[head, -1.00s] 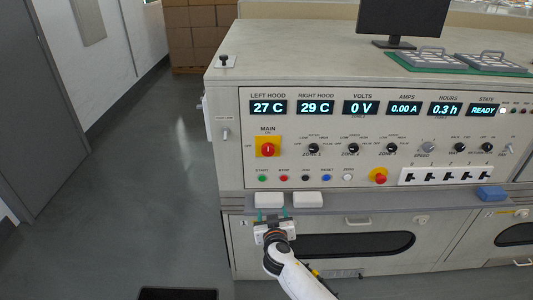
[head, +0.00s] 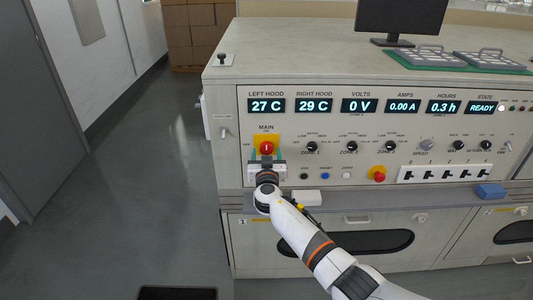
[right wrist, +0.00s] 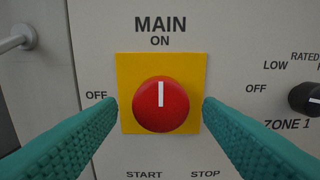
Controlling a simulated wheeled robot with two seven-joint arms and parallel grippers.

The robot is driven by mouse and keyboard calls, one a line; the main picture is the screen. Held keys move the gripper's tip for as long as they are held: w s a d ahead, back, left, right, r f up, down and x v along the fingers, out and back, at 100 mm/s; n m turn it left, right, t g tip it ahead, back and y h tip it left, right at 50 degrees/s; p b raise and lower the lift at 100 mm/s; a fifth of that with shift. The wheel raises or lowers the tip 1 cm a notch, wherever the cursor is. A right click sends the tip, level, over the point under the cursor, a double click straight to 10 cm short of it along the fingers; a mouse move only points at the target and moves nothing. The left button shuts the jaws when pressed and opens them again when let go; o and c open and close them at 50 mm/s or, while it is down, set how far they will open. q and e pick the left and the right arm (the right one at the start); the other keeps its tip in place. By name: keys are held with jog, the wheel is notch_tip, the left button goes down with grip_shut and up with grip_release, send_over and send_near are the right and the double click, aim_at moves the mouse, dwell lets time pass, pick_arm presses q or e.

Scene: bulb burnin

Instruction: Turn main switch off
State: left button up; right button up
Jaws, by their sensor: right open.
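The main switch (head: 266,147) is a red round knob on a yellow plate at the left of the panel. In the right wrist view the red knob (right wrist: 160,104) has its white line pointing up toward ON; OFF is printed to its left. My right gripper (head: 267,160) is in front of the switch, just below it in the head view. Its two teal fingers (right wrist: 160,112) are open, one on each side of the knob, and appear apart from it. My left gripper is not in view.
The ZONE 1 knob (right wrist: 306,98) is to the right of the switch. A white block (head: 306,198) lies on the ledge below the panel, and a red emergency button (head: 378,173) sits further right. A grey handle (right wrist: 15,38) sticks out at upper left.

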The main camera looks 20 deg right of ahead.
jog(key=shift+x, duration=0.9)
jog(key=c, duration=1)
